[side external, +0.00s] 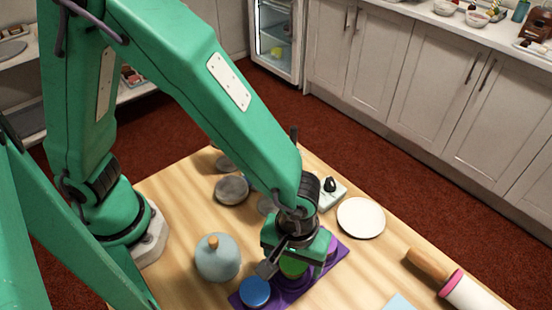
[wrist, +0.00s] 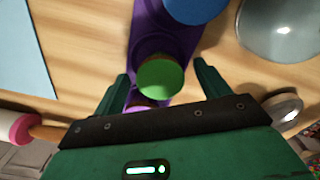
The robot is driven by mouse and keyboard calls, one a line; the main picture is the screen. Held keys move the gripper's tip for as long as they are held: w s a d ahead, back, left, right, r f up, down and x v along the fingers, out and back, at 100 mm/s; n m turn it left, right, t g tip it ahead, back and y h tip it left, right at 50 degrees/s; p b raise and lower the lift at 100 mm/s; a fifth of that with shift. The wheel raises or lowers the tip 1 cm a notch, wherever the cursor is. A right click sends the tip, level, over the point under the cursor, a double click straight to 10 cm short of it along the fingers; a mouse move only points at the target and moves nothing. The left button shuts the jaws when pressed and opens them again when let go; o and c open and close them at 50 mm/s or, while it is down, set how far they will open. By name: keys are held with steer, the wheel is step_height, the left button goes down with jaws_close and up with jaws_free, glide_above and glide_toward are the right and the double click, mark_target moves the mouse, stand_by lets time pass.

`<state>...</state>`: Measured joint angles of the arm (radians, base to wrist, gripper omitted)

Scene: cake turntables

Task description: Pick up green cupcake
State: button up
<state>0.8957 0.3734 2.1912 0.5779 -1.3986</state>
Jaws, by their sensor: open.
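The green cupcake (side external: 294,267) stands in the middle of a purple tray (side external: 302,284). In the wrist view its round green top (wrist: 160,77) shows between my fingers. My gripper (side external: 291,256) is over the tray, pointing down, with its fingers open on either side of the green cupcake. I cannot tell whether a finger touches it. In the wrist view my gripper (wrist: 162,74) holds nothing. A blue cupcake (side external: 255,292) stands at the near left end of the tray. A purple cupcake (side external: 331,248) is at the other end, partly hidden by my gripper.
A pale blue dome with an orange knob (side external: 217,262) stands left of the tray. A white plate (side external: 361,218) lies behind right. A rolling pin (side external: 465,290) is at the right edge. Grey discs (side external: 232,189) lie behind. Wood is clear between tray and rolling pin.

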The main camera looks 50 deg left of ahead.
mark_target(293, 263)
steer(key=shift+f, duration=0.2)
steer(key=shift+c, duration=0.4)
steer(key=c, duration=1)
steer(key=shift+r, duration=0.15)
steer(key=shift+r, duration=4.9)
